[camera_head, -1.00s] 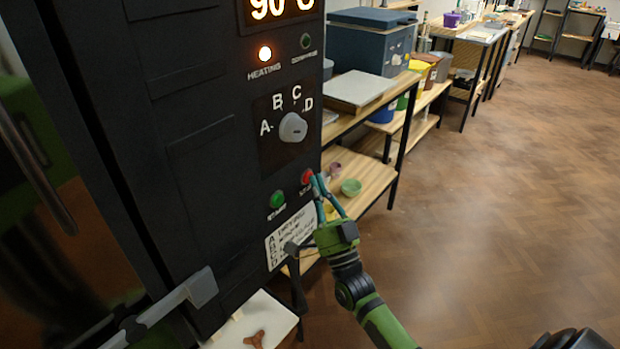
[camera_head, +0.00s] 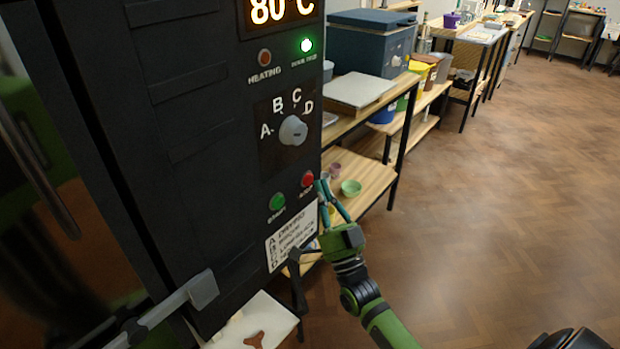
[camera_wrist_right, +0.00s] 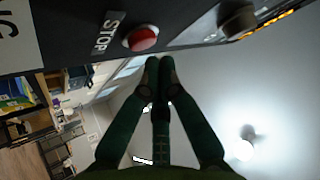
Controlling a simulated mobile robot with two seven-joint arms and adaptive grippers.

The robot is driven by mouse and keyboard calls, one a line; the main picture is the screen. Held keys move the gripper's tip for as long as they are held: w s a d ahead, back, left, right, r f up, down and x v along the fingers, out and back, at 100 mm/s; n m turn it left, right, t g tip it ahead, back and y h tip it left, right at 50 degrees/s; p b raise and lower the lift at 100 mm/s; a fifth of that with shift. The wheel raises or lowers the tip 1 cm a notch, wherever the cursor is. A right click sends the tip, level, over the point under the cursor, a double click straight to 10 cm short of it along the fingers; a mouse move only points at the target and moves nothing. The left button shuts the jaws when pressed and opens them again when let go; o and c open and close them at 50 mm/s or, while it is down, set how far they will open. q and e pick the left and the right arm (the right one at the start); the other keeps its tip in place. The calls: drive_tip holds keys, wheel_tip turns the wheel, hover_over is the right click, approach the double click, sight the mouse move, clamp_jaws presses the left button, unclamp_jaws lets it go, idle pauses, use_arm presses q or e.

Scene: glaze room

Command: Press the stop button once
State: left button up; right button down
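The red stop button (camera_head: 307,179) is on the front of the dark kiln panel (camera_head: 200,120), right of the green start button (camera_head: 277,201). In the right wrist view the stop button (camera_wrist_right: 142,38) shows whole beside its "STOP" label. My right gripper (camera_head: 322,182) is just right of the stop button in the head view. Its fingertips (camera_wrist_right: 159,62) are together, empty, and a small gap from the button in the wrist view. The display (camera_head: 275,11) reads 80 °C. The green lamp (camera_head: 306,45) is lit and the heating lamp (camera_head: 264,57) is dark. My left gripper is not in view.
A selector knob (camera_head: 292,130) marked A to D is above the buttons. A wooden shelf (camera_head: 365,180) with a green bowl (camera_head: 351,188) stands right of the kiln. A white board (camera_head: 262,318) is below. The floor at right is clear.

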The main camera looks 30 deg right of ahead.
drive_tip(key=shift+s+d, duration=0.1)
drive_tip(key=shift+s+d+p, duration=0.3)
drive_tip(key=shift+s, duration=0.45)
drive_tip(key=shift+s+d+p, duration=0.25)
drive_tip(key=shift+s+d, duration=0.05)
drive_tip(key=shift+s, duration=0.45)
drive_tip(key=shift+s+d+p, duration=0.3)
drive_tip(key=shift+s, duration=0.45)
